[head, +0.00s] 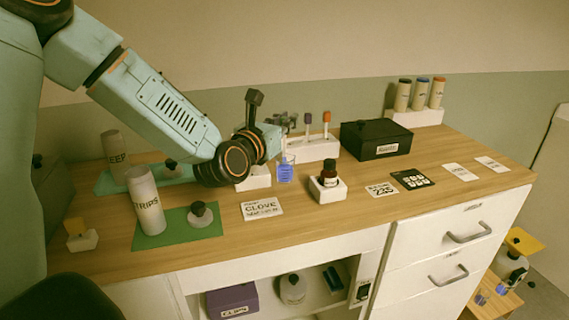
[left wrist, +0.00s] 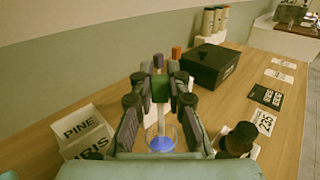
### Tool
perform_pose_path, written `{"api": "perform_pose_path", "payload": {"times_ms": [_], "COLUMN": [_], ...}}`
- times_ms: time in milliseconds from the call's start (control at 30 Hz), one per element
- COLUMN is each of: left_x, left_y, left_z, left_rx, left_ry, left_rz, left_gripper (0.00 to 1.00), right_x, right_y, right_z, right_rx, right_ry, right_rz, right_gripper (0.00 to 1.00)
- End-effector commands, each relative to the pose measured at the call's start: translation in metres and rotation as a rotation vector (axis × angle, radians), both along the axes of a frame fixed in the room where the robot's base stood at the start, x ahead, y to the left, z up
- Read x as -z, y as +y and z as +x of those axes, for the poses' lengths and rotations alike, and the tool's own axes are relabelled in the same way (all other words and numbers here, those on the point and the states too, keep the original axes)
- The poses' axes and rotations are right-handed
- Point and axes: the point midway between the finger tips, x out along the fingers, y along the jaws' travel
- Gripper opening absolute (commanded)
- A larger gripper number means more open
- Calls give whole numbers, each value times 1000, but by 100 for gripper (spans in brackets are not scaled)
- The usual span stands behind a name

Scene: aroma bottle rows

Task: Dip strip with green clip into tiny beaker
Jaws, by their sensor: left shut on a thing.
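My left gripper (head: 278,128) is above the tiny beaker (head: 285,172), a small clear glass with blue liquid on the table. In the left wrist view, my left gripper (left wrist: 159,90) is shut on a green clip (left wrist: 160,88). A thin pale strip (left wrist: 161,120) hangs from the clip, pointing down towards the beaker (left wrist: 162,143). The strip's lower end overlaps the beaker's opening in that view; I cannot tell whether it touches the liquid. In the head view, the clip and strip are hard to make out behind the gripper. My right gripper is not in view.
A dark bottle in a white holder (head: 328,184) stands right of the beaker. Behind are a white rack with colour-topped sticks (head: 316,150) and a black box (head: 376,139). A STRIPS canister (head: 147,205) stands on a green mat.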

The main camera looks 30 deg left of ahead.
Motion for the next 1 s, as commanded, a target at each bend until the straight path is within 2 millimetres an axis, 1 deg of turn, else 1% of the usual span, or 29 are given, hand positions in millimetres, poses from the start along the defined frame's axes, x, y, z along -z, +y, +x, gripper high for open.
{"api": "perform_pose_path", "payload": {"times_ms": [33, 400, 900, 1000], "left_x": [-6, -28, -57, -60], "left_y": [0, 0, 0, 0], "left_z": [0, 0, 0, 0], "left_rx": [0, 0, 0, 0], "left_ry": [0, 0, 0, 1], "left_rz": [0, 0, -1, -1], "left_gripper": [3, 3, 3, 3], "right_x": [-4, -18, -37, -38], "right_y": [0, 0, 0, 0], "right_z": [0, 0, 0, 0], "right_rx": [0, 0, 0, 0], "right_ry": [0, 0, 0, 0], "right_rz": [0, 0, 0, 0], "right_gripper": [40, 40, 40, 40]}}
